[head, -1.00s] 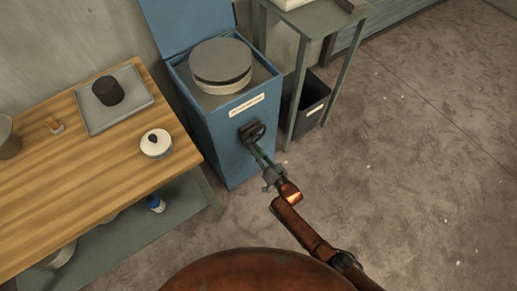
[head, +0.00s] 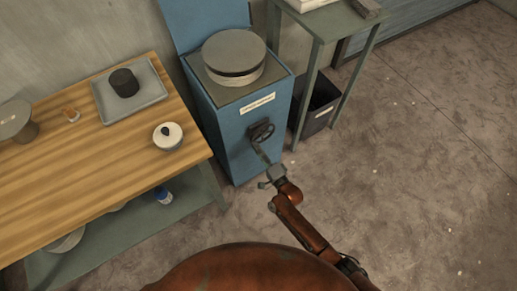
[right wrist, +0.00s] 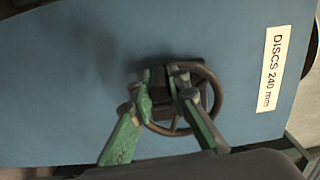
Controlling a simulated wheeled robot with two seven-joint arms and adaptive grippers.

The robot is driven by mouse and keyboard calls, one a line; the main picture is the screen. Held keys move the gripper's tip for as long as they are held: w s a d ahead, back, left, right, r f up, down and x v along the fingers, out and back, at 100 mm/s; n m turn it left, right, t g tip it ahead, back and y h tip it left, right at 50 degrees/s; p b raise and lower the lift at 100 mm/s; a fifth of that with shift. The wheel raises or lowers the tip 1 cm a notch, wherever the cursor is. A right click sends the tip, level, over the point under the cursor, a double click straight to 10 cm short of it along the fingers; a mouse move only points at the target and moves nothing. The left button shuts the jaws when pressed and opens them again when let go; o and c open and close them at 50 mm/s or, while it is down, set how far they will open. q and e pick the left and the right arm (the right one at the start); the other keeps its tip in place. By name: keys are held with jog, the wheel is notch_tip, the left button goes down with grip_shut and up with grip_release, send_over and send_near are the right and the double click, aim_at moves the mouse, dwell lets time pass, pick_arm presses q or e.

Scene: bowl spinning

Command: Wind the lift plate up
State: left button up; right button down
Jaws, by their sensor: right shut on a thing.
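A blue cabinet (head: 242,142) stands with its lid raised. A stack of round grey discs (head: 234,58) rises out of its top. The lift plate under the discs is hidden. A dark handwheel (head: 262,132) is on the cabinet's front; it also shows in the right wrist view (right wrist: 214,88). My right gripper (head: 261,142) reaches the wheel from the front. In the right wrist view its green fingers (right wrist: 168,92) are closed on the wheel's dark hub or knob, at the left part of the rim. My left gripper is out of view.
A green stand (head: 335,22) and dark bin (head: 318,105) are on the right. The floor in front is clear.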

jog(key=shift+a+r+m, duration=0.1)
jog(key=shift+r+m, duration=0.3)
jog(key=shift+m, duration=0.5)
jog(key=shift+r, duration=0.1)
jog(key=c, duration=1.8)
grip_release()
jog(key=shift+c, duration=0.2)
jog(key=shift+s, duration=0.25)
jog(key=v, duration=1.1)
jog(key=shift+s+d, duration=0.2)
jog(key=shift+d, duration=0.1)
